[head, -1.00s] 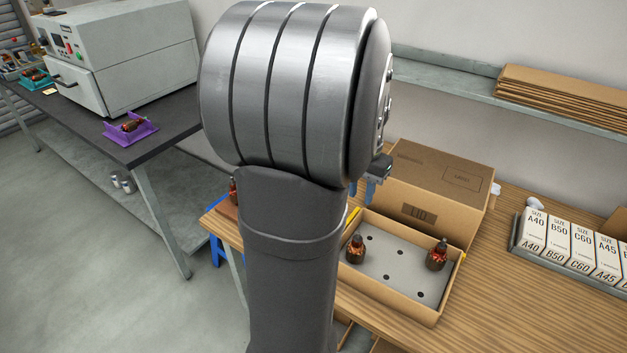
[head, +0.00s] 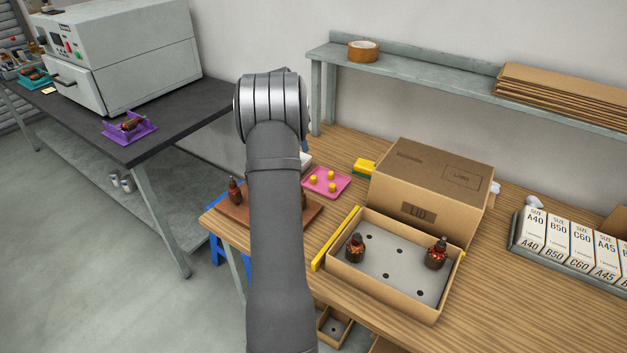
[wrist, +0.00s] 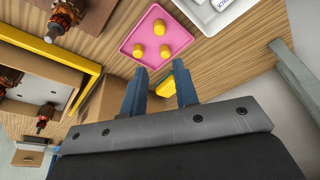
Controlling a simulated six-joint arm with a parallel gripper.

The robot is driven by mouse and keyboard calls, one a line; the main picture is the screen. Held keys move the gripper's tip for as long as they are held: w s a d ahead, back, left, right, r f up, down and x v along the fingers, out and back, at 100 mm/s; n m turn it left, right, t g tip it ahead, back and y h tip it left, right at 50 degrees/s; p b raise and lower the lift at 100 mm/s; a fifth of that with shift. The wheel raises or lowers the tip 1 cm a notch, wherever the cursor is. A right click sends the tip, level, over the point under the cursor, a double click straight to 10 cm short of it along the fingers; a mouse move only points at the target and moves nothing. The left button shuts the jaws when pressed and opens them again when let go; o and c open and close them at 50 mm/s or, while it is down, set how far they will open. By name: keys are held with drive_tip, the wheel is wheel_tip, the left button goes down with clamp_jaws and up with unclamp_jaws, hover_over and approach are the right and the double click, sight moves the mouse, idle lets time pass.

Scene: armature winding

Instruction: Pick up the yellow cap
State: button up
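Three yellow caps stand on a pink tray (head: 341,190) on the wooden bench, just right of my arm in the head view; one is the left cap (head: 311,178). In the wrist view the pink tray (wrist: 179,37) lies beyond my fingertips with its yellow caps, one at the far side (wrist: 159,27) and two nearer (wrist: 138,50). My gripper (wrist: 160,68) is open, its two blue fingers apart with nothing held. It points toward the tray and is apart from the caps. In the head view my arm hides the gripper.
A yellow and green block (head: 364,166) lies beside the tray; it shows between my fingers in the wrist view. A yellow bar (head: 335,238), an open carton (head: 398,312) with armatures and a closed box (head: 425,185) stand to the right. A brown board (head: 310,212) holds armatures.

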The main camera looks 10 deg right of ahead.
hover_over(313, 176)
drive_tip(key=a, duration=0.1)
drive_tip(key=f, duration=0.9)
drive_tip(key=shift+s+a+f, duration=0.1)
drive_tip(key=shift+s+f, duration=0.15)
drive_tip(key=shift+f, duration=0.15)
drive_tip(key=shift+a+x, duration=0.15)
drive_tip(key=shift+x, duration=1.15)
drive_tip(key=shift+a+x, duration=0.15)
drive_tip(key=shift+x, duration=1.15)
drive_tip(key=shift+f, duration=0.1)
clamp_jaws()
